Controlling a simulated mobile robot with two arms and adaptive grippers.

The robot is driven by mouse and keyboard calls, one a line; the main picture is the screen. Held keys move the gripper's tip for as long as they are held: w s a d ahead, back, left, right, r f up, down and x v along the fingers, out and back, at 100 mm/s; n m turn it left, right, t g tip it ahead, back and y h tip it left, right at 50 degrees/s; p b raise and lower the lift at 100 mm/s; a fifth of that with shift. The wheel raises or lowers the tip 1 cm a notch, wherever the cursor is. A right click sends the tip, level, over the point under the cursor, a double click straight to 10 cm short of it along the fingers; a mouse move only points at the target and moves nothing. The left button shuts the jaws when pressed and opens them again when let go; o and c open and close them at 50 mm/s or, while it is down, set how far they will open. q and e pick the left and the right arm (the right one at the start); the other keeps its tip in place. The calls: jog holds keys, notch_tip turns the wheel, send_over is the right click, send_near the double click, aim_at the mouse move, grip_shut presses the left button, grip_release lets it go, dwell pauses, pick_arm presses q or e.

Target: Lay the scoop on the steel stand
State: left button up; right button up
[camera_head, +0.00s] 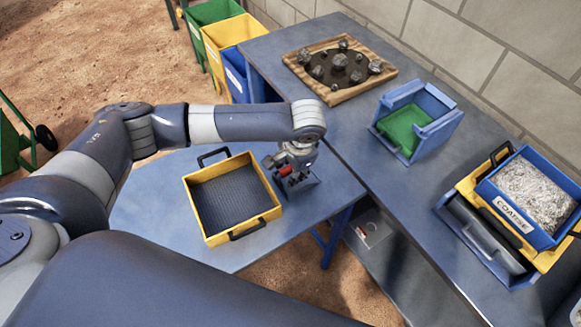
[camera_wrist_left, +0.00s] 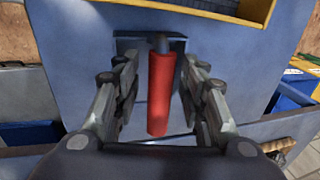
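The scoop shows as a red handle (camera_wrist_left: 160,95) in the left wrist view. In the head view a small red part of it (camera_head: 285,170) shows at my left gripper (camera_head: 290,180). The scoop's far end is hidden or too small to tell. In the left wrist view my left gripper (camera_wrist_left: 160,85) has one finger on each side of the handle, with a gap on both sides, so it looks open around it. A small grey-blue metal piece, apparently the steel stand (camera_wrist_left: 127,44), is behind the handle; its edge shows under the gripper in the head view (camera_head: 309,183). My right gripper is not in view.
A yellow sieve tray (camera_head: 195,205) with dark mesh stands just left of the gripper on the blue table (camera_head: 150,215). A longer bench (camera_head: 350,125) holds a wooden tray of rocks (camera_head: 335,97), a blue-green box (camera_head: 405,128) and stacked trays with grey gravel (camera_head: 535,195).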

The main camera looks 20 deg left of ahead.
pick_arm(q)
jog(key=shift+r, duration=0.1)
jog(key=b+v, duration=0.1)
jog(key=v, duration=1.1)
jog(key=shift+w+r, duration=0.1)
